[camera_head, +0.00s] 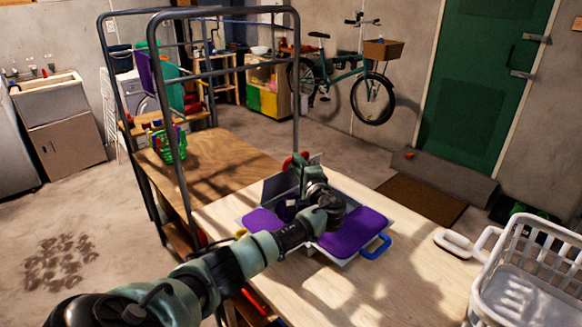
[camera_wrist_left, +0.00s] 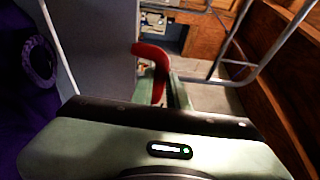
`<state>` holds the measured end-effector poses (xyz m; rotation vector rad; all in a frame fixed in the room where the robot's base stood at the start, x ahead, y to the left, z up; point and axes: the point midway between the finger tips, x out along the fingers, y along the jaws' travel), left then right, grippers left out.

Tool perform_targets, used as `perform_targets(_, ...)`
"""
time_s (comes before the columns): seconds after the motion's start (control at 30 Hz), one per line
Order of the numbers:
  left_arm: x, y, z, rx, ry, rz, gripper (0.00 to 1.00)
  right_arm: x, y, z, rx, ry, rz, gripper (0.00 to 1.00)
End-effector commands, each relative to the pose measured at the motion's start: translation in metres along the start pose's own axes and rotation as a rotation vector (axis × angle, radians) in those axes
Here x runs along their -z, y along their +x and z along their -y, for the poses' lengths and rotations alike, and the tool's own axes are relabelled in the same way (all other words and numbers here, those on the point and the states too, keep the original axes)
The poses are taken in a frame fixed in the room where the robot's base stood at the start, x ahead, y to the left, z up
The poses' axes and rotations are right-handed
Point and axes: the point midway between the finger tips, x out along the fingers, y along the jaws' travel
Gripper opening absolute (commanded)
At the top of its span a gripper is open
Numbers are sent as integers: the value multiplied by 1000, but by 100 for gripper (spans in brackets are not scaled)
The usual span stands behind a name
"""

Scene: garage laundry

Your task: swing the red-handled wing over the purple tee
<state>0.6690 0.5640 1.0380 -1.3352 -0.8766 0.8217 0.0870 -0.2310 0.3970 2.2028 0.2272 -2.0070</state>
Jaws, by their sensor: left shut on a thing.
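The purple tee (camera_head: 349,232) lies spread on a grey folding board on the wooden table. The red-handled wing (camera_head: 277,185) is a grey panel standing raised at the board's back side. Its red handle (camera_head: 289,163) shows at the far end, partly hidden by my gripper. My left gripper (camera_head: 301,165) reaches across the tee and is shut on the red handle. In the left wrist view the handle (camera_wrist_left: 151,72) curves up from between the fingers (camera_wrist_left: 165,92), beside the grey wing (camera_wrist_left: 88,45). Purple cloth (camera_wrist_left: 25,85) shows at the left there. My right gripper is out of view.
A blue handle (camera_head: 376,247) sticks out at the board's front right, and a yellow one (camera_head: 240,232) at its left. A white basket (camera_head: 535,265) stands at the table's right. A metal frame (camera_head: 297,90) rises behind the board. The front tabletop is clear.

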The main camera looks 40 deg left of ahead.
Motion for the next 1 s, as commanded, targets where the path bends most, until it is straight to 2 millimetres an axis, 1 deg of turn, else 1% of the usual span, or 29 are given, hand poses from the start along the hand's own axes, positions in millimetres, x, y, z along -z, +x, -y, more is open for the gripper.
perform_targets(0.03, 3, -4, -6, 13, 5, -2, 0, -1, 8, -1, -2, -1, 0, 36)
perform_targets(0.23, 6, -14, -9, 6, 3, 0, 0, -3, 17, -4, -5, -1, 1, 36)
perform_targets(0.43, 8, -18, -11, 3, 6, 0, 0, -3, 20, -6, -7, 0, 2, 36)
perform_targets(0.83, 7, -19, -13, -1, 7, 1, 0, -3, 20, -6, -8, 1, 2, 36)
perform_targets(0.87, 7, -19, -13, -1, 7, 1, 21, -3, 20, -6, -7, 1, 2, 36)
perform_targets(0.9, 7, -19, -13, 0, 7, 1, 25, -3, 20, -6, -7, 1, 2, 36)
perform_targets(1.0, 7, -18, -12, 1, 7, 1, 25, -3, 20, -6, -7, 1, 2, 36)
